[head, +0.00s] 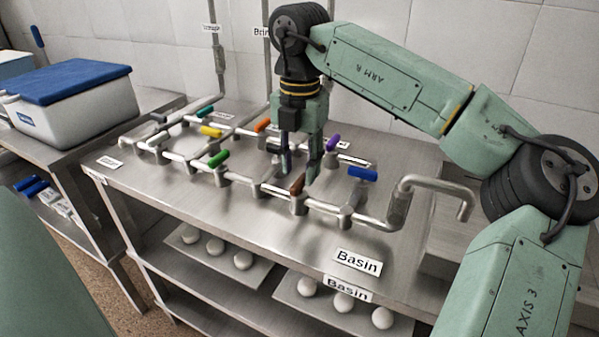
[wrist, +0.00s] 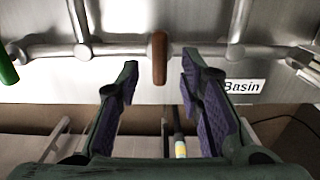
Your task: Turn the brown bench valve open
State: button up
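The brown valve handle (head: 297,186) sits on the front pipe run of the bench, between the green handle and the blue handle. In the wrist view the brown handle (wrist: 159,58) lies crosswise to the pipe (wrist: 120,50). My gripper (head: 299,174) is open, with its fingers above and close to the brown handle. In the wrist view my gripper (wrist: 160,78) has its two purple-padded fingers spread, with the handle centred between their lines and nothing held. I cannot tell whether either finger touches the handle.
Nearby handles are green (head: 219,158), blue (head: 362,173), purple (head: 333,142), orange (head: 263,125) and yellow (head: 211,131). A bent spout (head: 440,184) rises at the right. A Basin label (head: 358,262) lies on the clear bench front. A blue-lidded cooler (head: 70,95) stands at left.

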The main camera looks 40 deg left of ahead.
aim_at(300, 184)
jog(key=shift+f, duration=1.5)
grip_shut()
